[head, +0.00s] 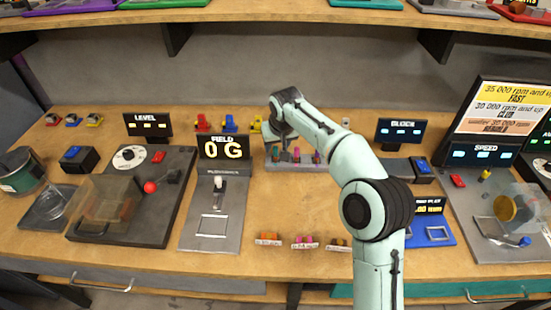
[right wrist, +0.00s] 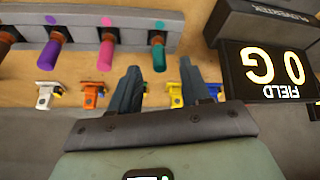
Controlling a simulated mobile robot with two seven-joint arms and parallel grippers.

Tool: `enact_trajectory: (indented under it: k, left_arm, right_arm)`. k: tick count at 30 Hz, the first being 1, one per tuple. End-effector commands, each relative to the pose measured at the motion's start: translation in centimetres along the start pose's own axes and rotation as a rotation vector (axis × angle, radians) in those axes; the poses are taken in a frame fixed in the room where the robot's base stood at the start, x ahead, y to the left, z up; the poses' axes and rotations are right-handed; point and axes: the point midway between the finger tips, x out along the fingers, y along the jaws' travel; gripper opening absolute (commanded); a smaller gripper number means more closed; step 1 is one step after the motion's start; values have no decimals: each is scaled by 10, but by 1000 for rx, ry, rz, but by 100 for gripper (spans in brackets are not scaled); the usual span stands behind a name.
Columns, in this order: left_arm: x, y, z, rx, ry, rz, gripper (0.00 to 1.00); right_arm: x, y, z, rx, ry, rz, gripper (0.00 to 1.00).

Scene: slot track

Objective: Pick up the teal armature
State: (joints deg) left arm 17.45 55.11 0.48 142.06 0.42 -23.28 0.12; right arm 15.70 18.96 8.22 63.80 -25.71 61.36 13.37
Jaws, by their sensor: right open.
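The teal armature (right wrist: 159,58) stands in a grey rack (right wrist: 85,18) with pink and purple armatures beside it. In the head view the rack (head: 292,168) is at the back middle of the bench, and the teal armature (head: 275,154) is at its left end, partly hidden by my gripper. My right gripper (right wrist: 161,78) is open. In the right wrist view the teal armature appears between its two fingers, just ahead of the tips, with nothing held. In the head view my right gripper (head: 284,141) is over the rack's left part. My left gripper is not in view.
The FIELD display (head: 223,147) stands just left of the rack, close to my right gripper. Several small coloured cars (right wrist: 90,95) are lined up behind the rack. Small coloured labelled pieces (head: 304,242) lie near the front edge. Bare bench lies between them and the rack.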

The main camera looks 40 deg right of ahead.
Motion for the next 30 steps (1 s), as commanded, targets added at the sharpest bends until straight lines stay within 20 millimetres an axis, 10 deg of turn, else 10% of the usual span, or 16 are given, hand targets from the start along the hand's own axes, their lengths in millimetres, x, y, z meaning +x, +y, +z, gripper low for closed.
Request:
enact_trajectory:
  k: [14, 18, 30]
  left_arm:
    - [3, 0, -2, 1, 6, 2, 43]
    - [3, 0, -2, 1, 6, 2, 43]
    - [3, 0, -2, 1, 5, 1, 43]
  right_arm:
    - [37, 0, 0, 1, 0, 1, 47]
    - [37, 0, 0, 1, 0, 0, 1]
    - [34, 0, -1, 1, 1, 0, 0]
